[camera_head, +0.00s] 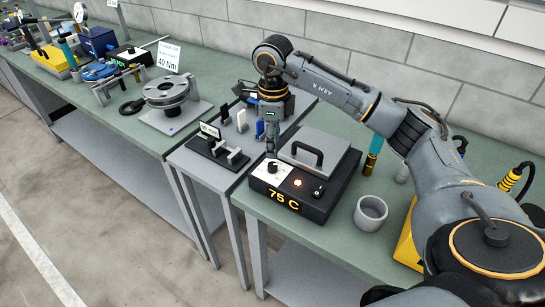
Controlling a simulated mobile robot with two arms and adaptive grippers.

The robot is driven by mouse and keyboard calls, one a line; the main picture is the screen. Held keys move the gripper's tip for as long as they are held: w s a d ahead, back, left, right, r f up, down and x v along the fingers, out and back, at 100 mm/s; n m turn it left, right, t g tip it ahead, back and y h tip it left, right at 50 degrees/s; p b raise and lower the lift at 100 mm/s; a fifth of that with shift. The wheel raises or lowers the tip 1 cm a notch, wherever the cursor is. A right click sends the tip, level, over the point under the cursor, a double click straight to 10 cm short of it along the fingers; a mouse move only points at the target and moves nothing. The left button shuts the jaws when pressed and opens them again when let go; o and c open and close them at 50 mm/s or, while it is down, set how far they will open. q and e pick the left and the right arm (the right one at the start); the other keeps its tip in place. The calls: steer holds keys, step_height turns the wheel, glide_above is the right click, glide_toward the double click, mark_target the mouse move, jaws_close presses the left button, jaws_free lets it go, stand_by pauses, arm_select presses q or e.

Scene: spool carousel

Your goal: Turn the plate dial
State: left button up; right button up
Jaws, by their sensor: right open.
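The hot plate (318,205) is a black box marked "75 C" on the green bench, with a grey slab and a black handle on top. Its dial (272,168) is a small dark knob on a white panel at the left front of the top. An orange light glows beside the panel. My right gripper (271,153) points down right above the dial, its fingers open and close to the knob. Whether the fingers touch the knob or sit around it is too small to tell. My left gripper is not in view.
A grey cup (370,213) stands just right of the hot plate. A dark fixture (215,152) with upright plates lies to its left. A spool carousel (168,93) and a "40 Nm" sign (168,57) stand further left. A block wall runs behind the benches.

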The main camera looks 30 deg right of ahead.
mark_target(273, 164)
steer(key=f+p, duration=0.1)
steer(key=f, duration=0.6)
steer(key=shift+w+f, duration=0.15)
steer(key=shift+w, duration=0.05)
jaws_close()
